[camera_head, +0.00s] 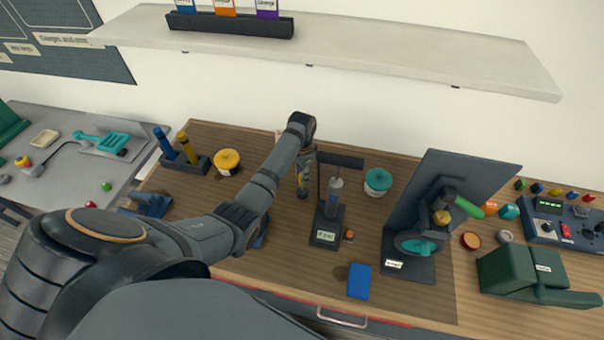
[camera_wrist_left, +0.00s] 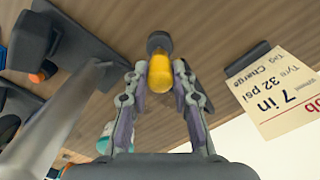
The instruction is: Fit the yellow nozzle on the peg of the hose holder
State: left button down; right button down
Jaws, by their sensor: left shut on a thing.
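My left gripper (camera_head: 303,188) points down at the middle of the bench. In the left wrist view (camera_wrist_left: 158,85) its fingers are closed around a yellow piece with a dark end (camera_wrist_left: 160,75), which looks like the yellow nozzle. In the head view the fingers largely hide it. I cannot tell whether its dark end touches the bench. Just right of the gripper stands a dark T-topped stand (camera_head: 325,233) with a grey upright cylinder and a small display. I cannot make out a peg or tell for sure which stand is the hose holder. My right gripper is out of view.
A dark panel stand (camera_head: 415,195) with a teal part is to the right. A black rack (camera_head: 186,165) with blue and yellow cylinders is at left. A yellow tub (camera_head: 227,160), a teal tub (camera_head: 378,181) and a blue block (camera_head: 360,281) surround the middle. A shelf (camera_head: 380,46) overhangs behind.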

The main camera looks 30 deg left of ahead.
pick_arm(q)
jog(key=shift+f+b, duration=0.7)
jog(key=shift+f, duration=0.55)
dwell(0.4)
jog(key=c, duration=1)
grip_release()
jog(key=shift+c, duration=0.2)
jog(key=shift+r, duration=0.1)
notch_tip(320, 180, up, 12)
jog(key=shift+f, duration=0.1)
jog(key=shift+s+f, duration=0.1)
jog(key=shift+s, duration=0.05)
